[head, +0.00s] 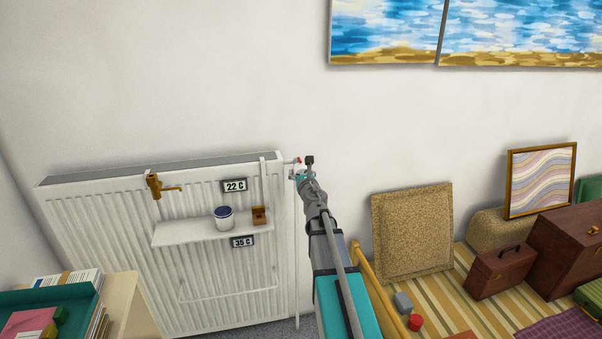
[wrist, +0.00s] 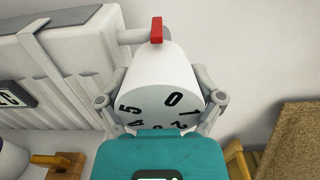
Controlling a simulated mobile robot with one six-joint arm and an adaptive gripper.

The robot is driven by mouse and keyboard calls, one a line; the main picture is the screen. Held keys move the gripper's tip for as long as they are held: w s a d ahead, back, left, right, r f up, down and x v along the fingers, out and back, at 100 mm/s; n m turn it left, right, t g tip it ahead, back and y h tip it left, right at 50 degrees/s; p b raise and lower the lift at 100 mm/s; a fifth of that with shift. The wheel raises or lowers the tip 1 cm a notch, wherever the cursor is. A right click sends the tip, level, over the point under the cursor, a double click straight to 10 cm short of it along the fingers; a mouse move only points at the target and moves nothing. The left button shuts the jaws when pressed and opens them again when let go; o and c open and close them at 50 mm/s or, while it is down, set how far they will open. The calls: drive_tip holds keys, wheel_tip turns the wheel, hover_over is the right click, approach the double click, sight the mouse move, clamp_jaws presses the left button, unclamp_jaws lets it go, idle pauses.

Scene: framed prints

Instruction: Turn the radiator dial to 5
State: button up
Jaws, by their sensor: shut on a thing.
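The radiator dial (wrist: 160,75) is a white knob with black numbers on its face in the wrist view. The 0 is nearest the red marker (wrist: 156,30), slightly right of it; 5 is on the left and 1 on the right. Lower numbers are partly hidden by my gripper's teal body. My gripper (wrist: 161,98) has one finger on each side of the dial and is shut on it. In the head view my gripper (head: 303,173) is at the radiator's upper right corner, and it mostly hides the dial there.
Signs read 22 C (head: 234,186) and 35 C (head: 243,241). A cork-like panel (head: 412,232) leans on the wall at right.

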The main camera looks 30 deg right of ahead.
drive_tip(key=shift+w+m, duration=0.15)
drive_tip(key=shift+m, duration=0.25)
drive_tip(key=m, duration=0.5)
drive_tip(key=shift+w+a, duration=0.1)
drive_tip(key=m, duration=0.6)
drive_tip(key=shift+w+r, duration=0.1)
drive_tip(key=shift+r, duration=0.05)
drive_tip(key=shift+m, duration=0.3)
drive_tip(key=o, duration=0.9)
